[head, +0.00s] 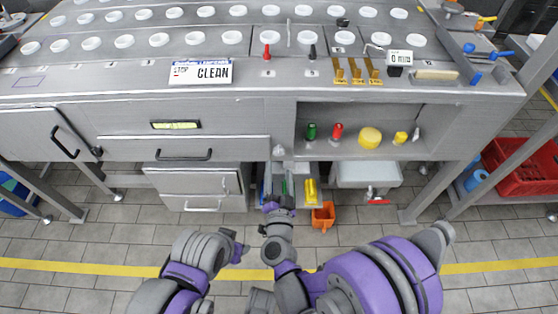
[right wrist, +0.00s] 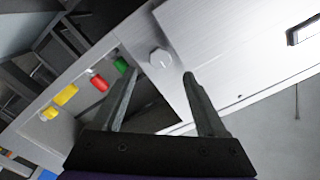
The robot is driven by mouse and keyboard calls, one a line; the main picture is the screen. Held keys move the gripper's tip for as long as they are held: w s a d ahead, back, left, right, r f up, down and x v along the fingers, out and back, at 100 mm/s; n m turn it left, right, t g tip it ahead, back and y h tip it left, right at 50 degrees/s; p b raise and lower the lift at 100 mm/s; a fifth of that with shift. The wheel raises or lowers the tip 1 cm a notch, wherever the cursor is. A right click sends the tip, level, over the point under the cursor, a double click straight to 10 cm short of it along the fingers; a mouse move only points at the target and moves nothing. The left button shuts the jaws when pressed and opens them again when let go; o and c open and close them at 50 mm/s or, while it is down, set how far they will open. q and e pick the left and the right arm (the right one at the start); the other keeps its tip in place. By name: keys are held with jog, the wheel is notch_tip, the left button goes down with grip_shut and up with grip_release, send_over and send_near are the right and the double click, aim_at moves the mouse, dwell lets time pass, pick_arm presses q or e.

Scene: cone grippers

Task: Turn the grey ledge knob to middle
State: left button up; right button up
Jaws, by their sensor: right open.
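The grey ledge knob (head: 279,151) is a small light-grey knob on the metal front face, just left of the open niche. In the right wrist view the knob (right wrist: 160,58) shows as a pale round dial between and just beyond my fingertips. My right gripper (head: 278,172) is below the knob in the head view, pointing at it. In the right wrist view the right gripper (right wrist: 160,72) is open and empty, one finger to each side of the knob, with no clear contact. The knob's pointer mark is too small to read. My left arm is low in the head view; its jaw state is unclear.
The niche right of the knob holds a green knob (head: 312,131), a red knob (head: 337,131) and yellow knobs (head: 370,138). A drawer handle (head: 184,155) sticks out to the left. An orange bin (head: 323,216) stands on the floor below.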

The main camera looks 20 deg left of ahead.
jog(key=v, duration=0.5)
jog(key=shift+s, duration=0.1)
dwell(0.3)
jog(key=d+r+n+g+y, duration=0.2)
jog(key=d+r+n+g, duration=0.25)
jog(key=d, duration=0.45)
jog(key=s+d+f+g+h, duration=0.2)
jog(key=s+d+g+h, duration=0.2)
jog(key=s+d, duration=0.55)
jog(key=s+d+f+g+h, duration=0.3)
jog(key=s+d+g, duration=0.2)
jog(key=s+d, duration=0.45)
pick_arm(q)
notch_tip(320, 180, up, 24)
jog(key=w+t+p, duration=0.1)
jog(key=p, duration=1.9)
jog(key=shift+w+f+p, duration=0.25)
jog(key=shift+p, duration=0.05)
pick_arm(e)
jog(key=w+r, duration=0.1)
jog(key=r, duration=1)
jog(key=w+d+r+t, duration=0.1)
jog(key=w+r, duration=0.1)
jog(key=r, duration=1)
jog(key=shift+w, duration=0.3)
